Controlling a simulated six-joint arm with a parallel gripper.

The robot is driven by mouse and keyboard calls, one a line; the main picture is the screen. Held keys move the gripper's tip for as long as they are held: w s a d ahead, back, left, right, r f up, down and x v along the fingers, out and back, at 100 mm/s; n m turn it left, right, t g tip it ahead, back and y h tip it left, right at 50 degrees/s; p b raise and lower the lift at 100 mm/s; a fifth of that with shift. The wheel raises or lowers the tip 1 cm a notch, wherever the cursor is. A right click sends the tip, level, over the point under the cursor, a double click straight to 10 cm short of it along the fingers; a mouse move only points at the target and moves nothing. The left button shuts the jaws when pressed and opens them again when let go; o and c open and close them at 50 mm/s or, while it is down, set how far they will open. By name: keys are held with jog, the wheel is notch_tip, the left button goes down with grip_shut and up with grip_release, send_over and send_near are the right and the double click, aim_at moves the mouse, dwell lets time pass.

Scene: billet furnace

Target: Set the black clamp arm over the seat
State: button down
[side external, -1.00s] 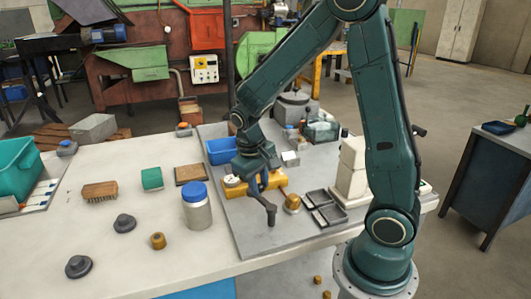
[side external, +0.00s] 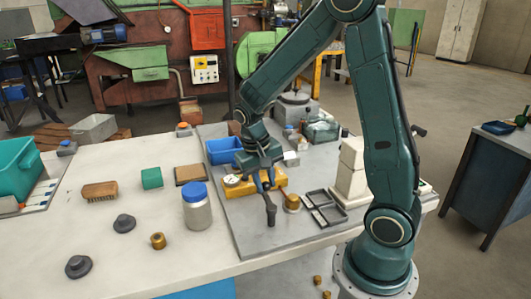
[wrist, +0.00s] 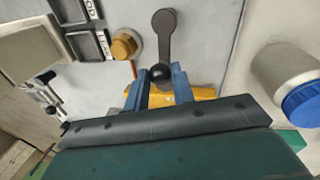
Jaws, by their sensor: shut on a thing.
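The black clamp arm (side external: 270,210) stands out from the front of the yellow fixture (side external: 280,181) on the grey plate. In the wrist view the clamp arm (wrist: 166,38) runs from a rounded far end to a black ball knob (wrist: 160,75). My gripper (side external: 266,186) has blue fingers, and they are shut on the clamp arm at its ball knob. The fingers also show in the wrist view (wrist: 158,84), one on each side of the knob. The yellow fixture is partly hidden by my gripper; I cannot make out the seat.
A brass hex part (side external: 292,203) and black trays (side external: 325,208) lie right of the clamp arm. A blue-lidded jar (side external: 196,207) stands to the left. A blue bin (side external: 222,150) is behind, and white blocks (side external: 351,165) stand at right.

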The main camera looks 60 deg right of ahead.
jog(key=m, duration=0.1)
jog(key=s+d+m, duration=0.1)
jog(key=m, duration=0.1)
jog(key=shift+s+d+m+g+y, duration=0.15)
jog(key=shift+s+m+y, duration=0.35)
jog(key=shift+m, duration=1.05)
jog(key=shift+s+m+g+y, duration=0.1)
jog(key=shift+s+m+y, duration=0.15)
jog(key=shift+s+m, duration=0.9)
jog(key=shift+s+d+m+g+y, duration=0.1)
jog(key=shift+s+m+g+y, duration=0.2)
jog(key=shift+m, duration=1.6)
jog(key=c, duration=1.2)
grip_release()
jog(key=shift+a, duration=0.1)
jog(key=shift+w+r, duration=0.1)
jog(key=shift+r, duration=0.05)
jog(key=v, duration=1.3)
jog(key=shift+r, duration=0.3)
